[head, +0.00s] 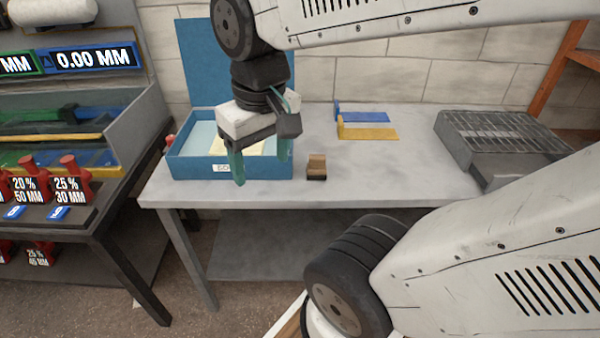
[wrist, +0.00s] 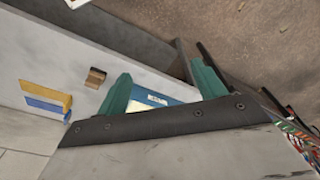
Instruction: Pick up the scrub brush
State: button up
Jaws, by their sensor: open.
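The scrub brush (head: 317,165) looks like a small tan wooden block with a dark underside. It sits on the grey bench top (head: 400,180) near its front edge, just right of the blue box. It also shows in the wrist view (wrist: 96,76), left of the fingers. My gripper (head: 262,165) has two green fingers, spread apart with nothing seen between them. It hangs over the blue box, up and left of the brush and apart from it. In the wrist view my gripper (wrist: 165,78) has part of the blue box behind its fingers.
The blue box (head: 200,167) has a raised lid and pale yellow contents. Blue (head: 365,117) and yellow (head: 370,133) angled pieces lie behind the brush. A metal grate unit (head: 505,135) stands at the right. Bench top right of the brush is clear. A rack of red-topped items (head: 70,180) is at left.

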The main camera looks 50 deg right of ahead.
jog(key=w+d+f+m, duration=0.4)
jog(key=w+d, duration=0.4)
jog(key=d, duration=0.3)
jog(key=m+g, duration=0.1)
jog(key=m, duration=0.3)
send_over(317, 156)
notch_tip(317, 156, down, 9)
jog(key=shift+a+r, duration=0.1)
jog(key=shift+m, duration=0.3)
notch_tip(317, 156, down, 7)
jog(key=shift+f, duration=0.15)
jog(key=shift+d+f, duration=0.2)
jog(key=shift+f, duration=0.05)
jog(key=c, duration=1.1)
